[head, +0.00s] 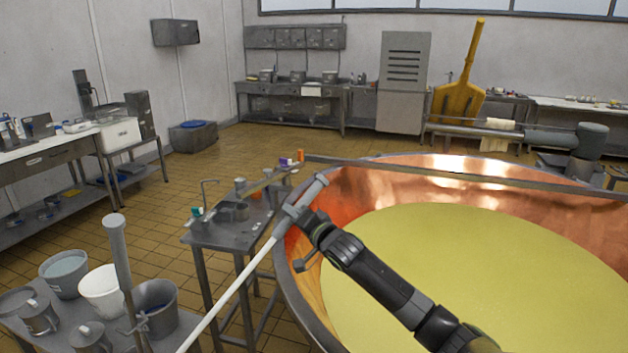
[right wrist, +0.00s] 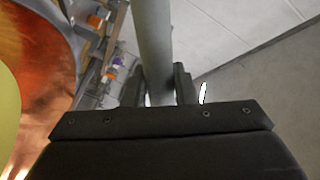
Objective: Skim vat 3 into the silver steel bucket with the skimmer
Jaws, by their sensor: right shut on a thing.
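My right gripper (head: 298,214) is shut on a long pale pole (head: 235,282), which I take to be the skimmer's handle. The pole's upper end is just above the gripper, and its lower end leaves the bottom edge; no skimmer head shows. In the right wrist view the pole (right wrist: 153,40) stands between the fingers. The large copper vat (head: 350,190), full of pale yellow liquid (head: 470,260), is at the right; no number is readable. A grey metal bucket (head: 64,272) and a darker one (head: 157,305) stand lower left; which is the silver one is unclear. My left gripper is out of view.
A white bucket (head: 103,290) and metal jugs (head: 38,318) share the low table. An upright grey handle (head: 117,255) rises there. A small steel table (head: 235,232) with tools stands beside the vat. A bar (head: 450,172) crosses above the vat. Tiled floor lies open behind.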

